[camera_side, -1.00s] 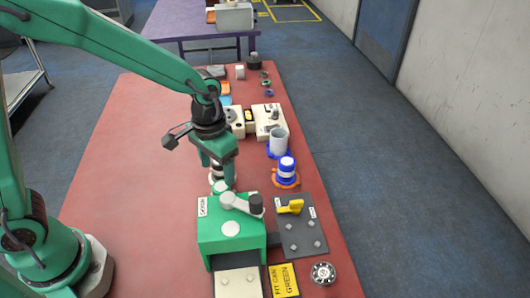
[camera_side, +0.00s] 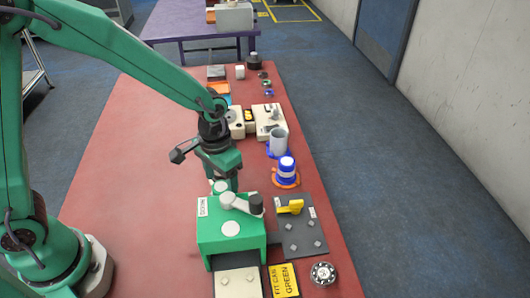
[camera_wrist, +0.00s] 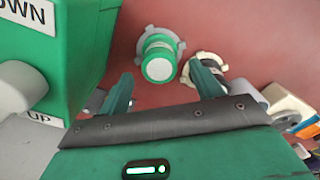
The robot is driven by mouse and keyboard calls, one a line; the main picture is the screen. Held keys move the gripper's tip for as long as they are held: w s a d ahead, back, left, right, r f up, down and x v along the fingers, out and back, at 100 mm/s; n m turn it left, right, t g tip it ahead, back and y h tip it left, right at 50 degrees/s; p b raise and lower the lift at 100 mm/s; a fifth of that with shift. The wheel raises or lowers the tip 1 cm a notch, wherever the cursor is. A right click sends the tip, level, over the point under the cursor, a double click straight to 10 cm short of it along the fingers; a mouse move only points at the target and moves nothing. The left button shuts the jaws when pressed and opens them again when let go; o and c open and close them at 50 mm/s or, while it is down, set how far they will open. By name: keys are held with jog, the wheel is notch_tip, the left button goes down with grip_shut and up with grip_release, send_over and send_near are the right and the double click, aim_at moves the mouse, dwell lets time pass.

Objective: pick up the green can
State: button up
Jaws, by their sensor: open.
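The green can (camera_wrist: 158,62), with a pale round top, stands in a grey notched ring on the red table in the wrist view. In the side view, a small pale-topped piece (camera_side: 220,187) just behind the green box seems to be its top; the rest is hidden. My gripper (camera_wrist: 162,73) is open and empty. In the wrist view its two fingers point toward the can, one on each side, and I cannot tell how far away it is. In the side view my gripper (camera_side: 229,181) points down behind the green box.
The green box (camera_side: 222,244) with a lever stands close in front of my gripper. A dark plate (camera_side: 300,237) with a yellow handle and a blue-and-white can (camera_side: 286,170) are to the right. The table's left side is clear.

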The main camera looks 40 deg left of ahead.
aim_at(221, 186)
jog(key=shift+f, duration=2.45)
jog(key=shift+c, duration=0.3)
jog(key=c, duration=1.1)
